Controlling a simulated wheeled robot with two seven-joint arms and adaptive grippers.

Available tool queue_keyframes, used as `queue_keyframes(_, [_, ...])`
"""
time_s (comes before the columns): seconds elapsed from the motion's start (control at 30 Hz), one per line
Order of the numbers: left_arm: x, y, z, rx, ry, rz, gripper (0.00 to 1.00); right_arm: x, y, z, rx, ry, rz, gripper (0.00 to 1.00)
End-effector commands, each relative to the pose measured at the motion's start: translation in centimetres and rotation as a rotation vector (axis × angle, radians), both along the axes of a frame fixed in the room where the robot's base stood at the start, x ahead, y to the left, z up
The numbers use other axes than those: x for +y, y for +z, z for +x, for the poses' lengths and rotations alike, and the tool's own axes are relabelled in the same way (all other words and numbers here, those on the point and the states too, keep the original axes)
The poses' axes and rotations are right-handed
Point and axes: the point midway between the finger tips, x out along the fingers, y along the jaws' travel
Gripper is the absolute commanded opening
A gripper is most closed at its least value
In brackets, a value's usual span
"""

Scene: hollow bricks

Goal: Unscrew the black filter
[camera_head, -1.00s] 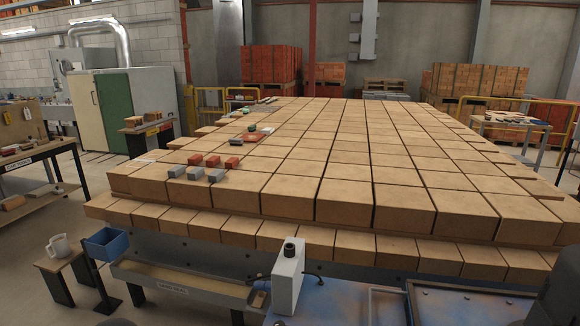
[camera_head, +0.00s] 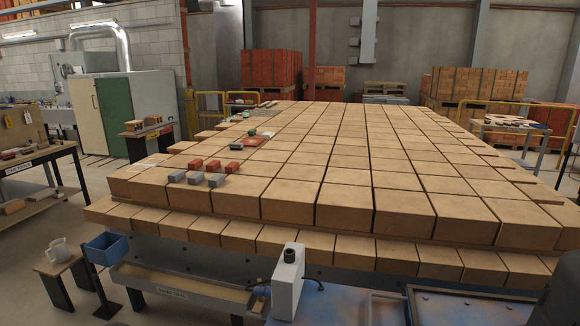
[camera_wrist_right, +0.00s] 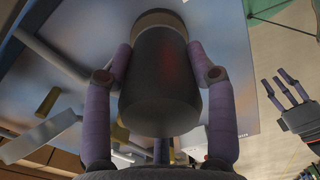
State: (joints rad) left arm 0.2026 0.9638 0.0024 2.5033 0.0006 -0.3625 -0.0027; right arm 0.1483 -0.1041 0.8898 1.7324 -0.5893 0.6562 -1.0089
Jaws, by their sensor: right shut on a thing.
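The black filter (camera_wrist_right: 160,95) is a dark, rounded cylinder in the middle of the right wrist view. A tan collar (camera_wrist_right: 158,18) shows at its far end. My right gripper (camera_wrist_right: 161,50) has a purple finger pressed on each side of the filter and is shut on it. Whether the filter is loose from the collar cannot be told. My left gripper (camera_wrist_right: 275,77) shows at the right edge of the right wrist view, its fingers spread and empty. Neither gripper can be made out in the head view, nor can the filter.
A large table of tan hollow bricks (camera_head: 345,204) fills the middle of the head view. A white box with a black cap (camera_head: 287,285) stands at its front edge. A blue bin (camera_head: 106,249) and a stool with a jug (camera_head: 59,251) are at the left front.

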Motion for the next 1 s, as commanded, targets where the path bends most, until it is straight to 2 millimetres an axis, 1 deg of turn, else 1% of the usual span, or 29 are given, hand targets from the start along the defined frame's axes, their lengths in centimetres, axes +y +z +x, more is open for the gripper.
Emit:
queue_keyframes(0.7, [0.0,1.7,0.0,0.000,0.000,0.000,0.40,0.0,2.0,0.0,-0.001,0.000,0.000,0.21])
queue_keyframes(1.0, [0.0,1.8,0.0,0.000,0.000,0.000,0.40,0.0,2.0,0.0,-0.001,0.000,0.000,0.21])
